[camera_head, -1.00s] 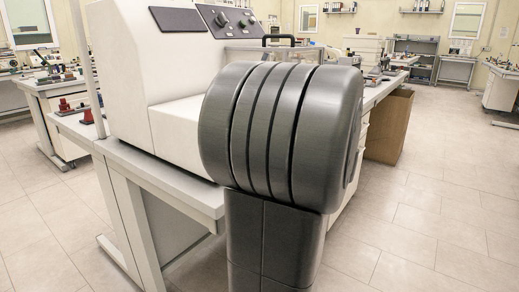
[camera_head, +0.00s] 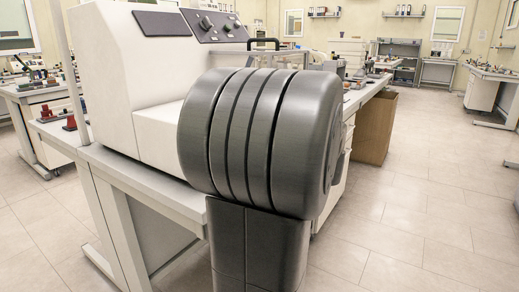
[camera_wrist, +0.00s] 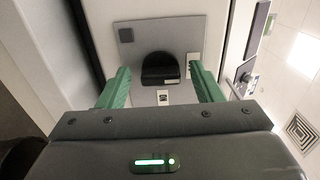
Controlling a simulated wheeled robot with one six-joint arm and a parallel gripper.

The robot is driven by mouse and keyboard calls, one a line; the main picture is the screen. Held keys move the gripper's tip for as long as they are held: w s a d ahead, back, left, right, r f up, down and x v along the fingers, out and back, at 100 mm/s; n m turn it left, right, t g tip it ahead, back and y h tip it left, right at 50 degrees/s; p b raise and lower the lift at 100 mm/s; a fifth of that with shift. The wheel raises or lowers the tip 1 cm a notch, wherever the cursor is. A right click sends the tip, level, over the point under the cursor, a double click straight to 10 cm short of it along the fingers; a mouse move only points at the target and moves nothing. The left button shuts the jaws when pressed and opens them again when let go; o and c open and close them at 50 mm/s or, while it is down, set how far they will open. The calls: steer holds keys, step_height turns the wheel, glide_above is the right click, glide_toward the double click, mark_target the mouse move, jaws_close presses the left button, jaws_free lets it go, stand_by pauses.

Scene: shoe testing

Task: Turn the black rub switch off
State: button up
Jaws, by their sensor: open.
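In the wrist view a black switch (camera_wrist: 160,70) stands out from a grey plate (camera_wrist: 195,31) on a pale panel. Small labels sit beside and below it. I cannot read its setting. My gripper (camera_wrist: 160,66) is open, its green fingers apart at the left and right of the switch in the picture. Contact between the fingers and the switch is not visible. In the head view my dark arm fills the middle, and neither my gripper nor this switch can be made out.
A white machine (camera_head: 110,85) with a knobbed control panel (camera_head: 213,25) stands on a bench (camera_head: 160,185) behind my arm. A cardboard box (camera_head: 376,128) stands at the bench's far end. The tiled floor (camera_head: 420,220) to the right is clear.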

steer(key=p+v, duration=0.1)
steer(key=v, duration=1.2)
steer(key=shift+s+d+p, duration=0.25)
steer(key=shift+p, duration=0.1)
steer(key=b+x, duration=0.1)
steer(key=x, duration=1.3)
steer(key=shift+b, duration=0.35)
steer(key=shift+d, duration=0.1)
